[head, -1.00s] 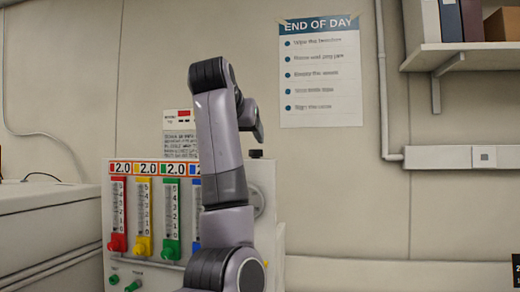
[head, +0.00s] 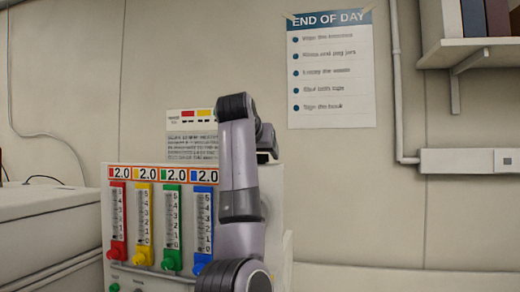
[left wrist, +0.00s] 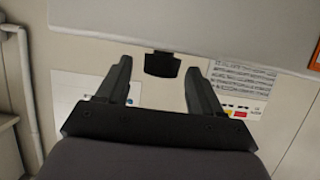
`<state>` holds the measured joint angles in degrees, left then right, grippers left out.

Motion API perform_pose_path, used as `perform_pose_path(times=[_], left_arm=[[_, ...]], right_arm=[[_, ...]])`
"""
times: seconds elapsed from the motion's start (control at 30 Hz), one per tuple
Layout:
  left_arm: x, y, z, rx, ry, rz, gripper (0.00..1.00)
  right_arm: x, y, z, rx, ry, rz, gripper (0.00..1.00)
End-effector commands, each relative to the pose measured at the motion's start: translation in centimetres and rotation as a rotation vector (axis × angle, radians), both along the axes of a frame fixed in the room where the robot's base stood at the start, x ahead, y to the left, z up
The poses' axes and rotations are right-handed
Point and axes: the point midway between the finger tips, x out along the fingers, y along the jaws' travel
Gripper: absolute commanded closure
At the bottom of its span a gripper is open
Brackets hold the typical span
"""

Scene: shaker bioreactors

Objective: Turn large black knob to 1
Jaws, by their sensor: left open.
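The large black knob (left wrist: 162,65) appears in the left wrist view as a dark, short block at the edge of the pale machine casing. It lies between my left gripper's fingertips (left wrist: 159,67) in the picture. The fingers are apart, and I see no contact with the knob; the depth gap is hard to judge. In the head view, the machine (head: 150,172) stands behind my left arm. A dark shape sits behind the wrist there, and knob and gripper cannot be told apart. No number markings around the knob are readable. My right gripper is out of view.
The machine's front carries red (head: 118,250), yellow (head: 143,252), green (head: 172,259) and blue (head: 202,262) sliders under displays reading 2.0. A text placard (head: 192,147) stands above it. A pale cabinet (head: 45,215) is at left.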

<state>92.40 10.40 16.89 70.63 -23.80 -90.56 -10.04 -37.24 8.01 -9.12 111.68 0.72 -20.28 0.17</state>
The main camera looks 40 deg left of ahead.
Motion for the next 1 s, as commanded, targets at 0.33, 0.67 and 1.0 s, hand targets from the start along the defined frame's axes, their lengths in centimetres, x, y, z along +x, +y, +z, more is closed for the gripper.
perform_pose_path(times=[0.33,0.67,1.0], left_arm=[[0.08,0.07,-0.1,0.0,0.0,0.0,0.66],[0.09,0.01,-0.08,0.001,0.0,0.013,0.9],[0.26,-0.23,-0.05,0.002,0.0,0.177,0.9]], right_arm=[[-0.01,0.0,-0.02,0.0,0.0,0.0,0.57],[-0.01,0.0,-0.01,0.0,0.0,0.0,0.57],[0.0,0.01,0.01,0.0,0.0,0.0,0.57]])
